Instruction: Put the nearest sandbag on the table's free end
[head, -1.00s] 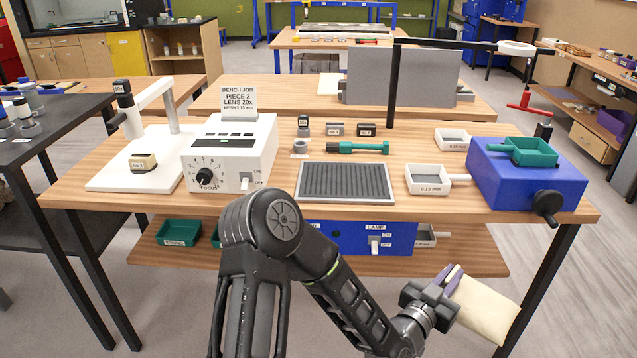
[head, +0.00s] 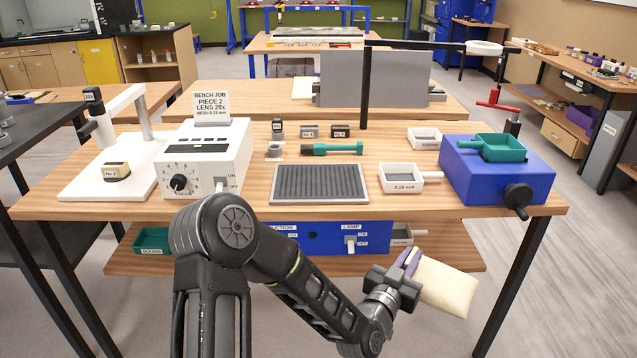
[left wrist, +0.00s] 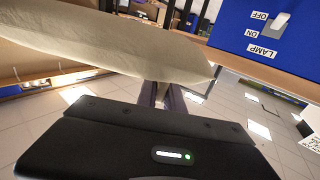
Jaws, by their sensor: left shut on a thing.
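A cream sandbag (head: 444,287) hangs from my left gripper (head: 411,263) in the head view, in front of the table's front edge and below the tabletop. The left gripper is shut on one end of it. In the left wrist view the sandbag (left wrist: 110,45) stretches across the upper left, with its narrow end at the fingers (left wrist: 165,95). The workbench table (head: 402,212) has a wooden top. My right gripper is not in view.
A blue box (head: 470,182) with a green tray and black knob stands at the table's right end. A white sieve (head: 400,178), a dark ribbed mat (head: 318,183), a control box (head: 205,160) and a microscope stand (head: 90,180) occupy the rest. A lower shelf (head: 440,258) lies underneath.

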